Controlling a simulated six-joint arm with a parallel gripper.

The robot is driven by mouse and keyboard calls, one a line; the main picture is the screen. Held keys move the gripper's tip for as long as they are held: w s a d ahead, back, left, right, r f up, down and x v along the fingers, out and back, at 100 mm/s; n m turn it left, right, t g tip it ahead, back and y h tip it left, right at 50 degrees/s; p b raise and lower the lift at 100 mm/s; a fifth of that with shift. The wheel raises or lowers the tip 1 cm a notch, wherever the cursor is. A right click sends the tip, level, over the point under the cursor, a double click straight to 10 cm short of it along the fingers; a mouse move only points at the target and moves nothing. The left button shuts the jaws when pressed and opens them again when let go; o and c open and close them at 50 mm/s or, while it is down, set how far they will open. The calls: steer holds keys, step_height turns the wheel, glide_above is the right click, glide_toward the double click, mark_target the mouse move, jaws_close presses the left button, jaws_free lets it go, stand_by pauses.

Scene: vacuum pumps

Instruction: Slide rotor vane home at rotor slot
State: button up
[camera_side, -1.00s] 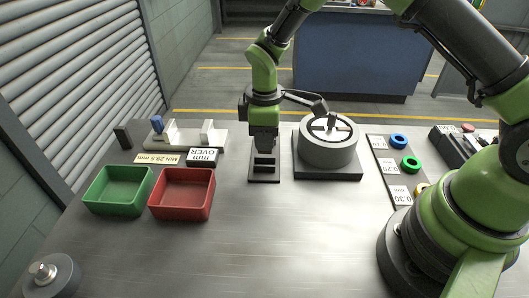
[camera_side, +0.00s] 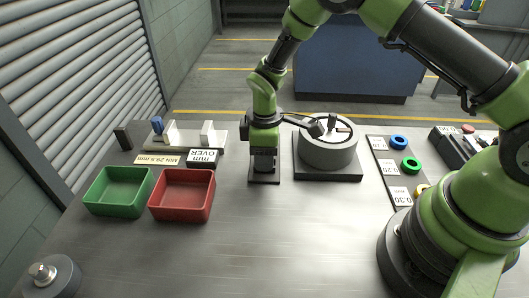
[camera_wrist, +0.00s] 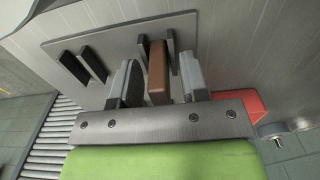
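The brown rotor vane (camera_wrist: 157,78) shows in the wrist view, standing on edge between dark upright posts of a flat grey holder (camera_wrist: 120,42). My gripper (camera_wrist: 160,72) has one finger on each side of the vane, with a visible gap on both sides, so it is open around it. In the side view my gripper (camera_side: 264,158) is low over the holder (camera_side: 264,180), and the vane is hidden there. The rotor (camera_side: 338,130) sits in the top of the round grey pump housing (camera_side: 328,153), right of my gripper. Its slots show only small.
A green bin (camera_side: 118,208) and a red bin (camera_side: 182,212) stand to the left. Behind them is a light gauge fixture (camera_side: 190,146) with a blue piece. Coloured rings (camera_side: 411,165) lie on a labelled board at the right. The front middle of the table is clear.

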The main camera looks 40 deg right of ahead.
steer(key=r, duration=1)
steer(key=shift+s+r, duration=0.2)
steer(key=shift+s, duration=0.1)
steer(key=s+d+r+m+t+y, duration=0.1)
steer(key=s+r+m+t, duration=0.1)
steer(key=s+r+m, duration=0.5)
steer(key=s+d+r+m+t, duration=0.25)
steer(key=s+r, duration=0.25)
steer(key=r, duration=0.5)
steer(key=s+r+m+t+y, duration=0.1)
steer(key=s+m+t, duration=0.1)
steer(key=s, duration=0.5)
steer(key=shift+s+a+r+m, duration=0.25)
steer(key=shift+s+m, duration=0.1)
steer(key=shift+m, duration=0.2)
steer(key=shift+o, duration=0.4)
steer(key=shift+s+f+m+t, duration=0.1)
steer(key=shift+s+m+t, duration=0.2)
steer(key=shift+s+t, duration=0.1)
